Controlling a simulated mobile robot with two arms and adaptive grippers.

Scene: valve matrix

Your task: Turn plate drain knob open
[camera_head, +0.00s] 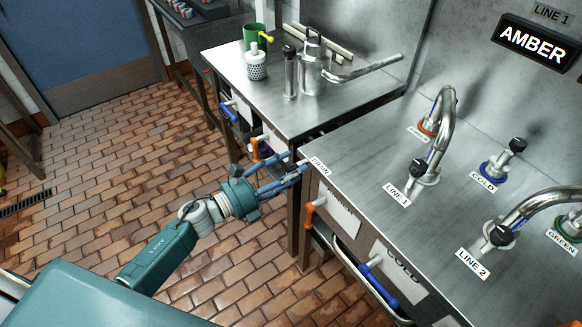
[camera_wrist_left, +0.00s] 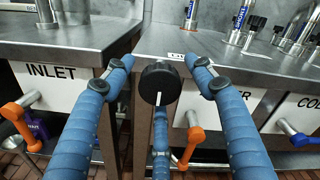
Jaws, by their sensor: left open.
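The drain knob (camera_wrist_left: 160,84) is round and black, with a white mark pointing down, in the middle of the left wrist view. It is at the near corner of the LINE 1 bench, by the DRAIN label (camera_head: 319,165). My left gripper (camera_head: 283,178) reaches it from the left in the head view, where its fingers mostly hide the knob. In the wrist view my left gripper (camera_wrist_left: 160,70) is open, with blue fingers either side of the knob and a third below. Gaps show at both sides. My right gripper is not in view.
The INLET bench (camera_wrist_left: 55,50) stands left of the knob, with a narrow gap between benches. Orange (camera_head: 312,210) and blue (camera_head: 372,280) lever handles stick out along the right bench's front. Taps and black knobs stand on its top. The brick floor (camera_head: 110,180) is mostly clear.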

